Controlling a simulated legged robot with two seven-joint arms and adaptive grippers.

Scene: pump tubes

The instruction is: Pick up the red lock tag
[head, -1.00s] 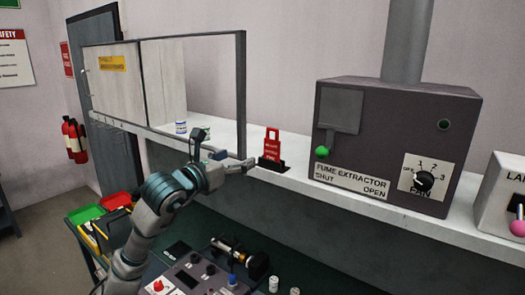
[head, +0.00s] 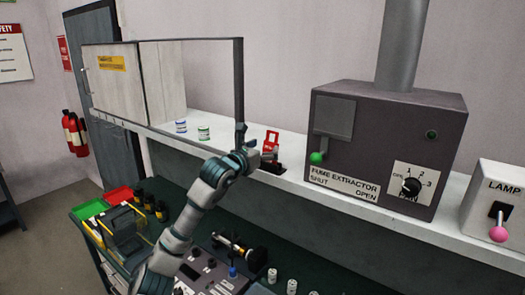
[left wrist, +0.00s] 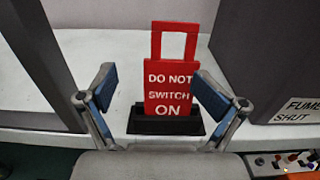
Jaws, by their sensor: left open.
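The red lock tag (left wrist: 171,85) stands upright in a black holder (left wrist: 165,122) on the white shelf. It reads "DO NOT SWITCH ON" and has a square loop handle at its top. In the head view the tag (head: 272,139) is partly hidden by my left gripper (head: 256,150), which is just in front of it. In the left wrist view the open left gripper (left wrist: 150,92) has one finger on each side of the tag. The right finger overlaps the tag's right edge in the picture; I cannot tell whether it touches. My right gripper is not in view.
The fume extractor box (head: 385,150) stands right of the tag, with a lamp switch box (head: 505,205) farther right. A framed sliding panel (head: 240,95) is to the left. Two small jars (head: 203,133) stand on the shelf. A cluttered bench (head: 300,262) is below.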

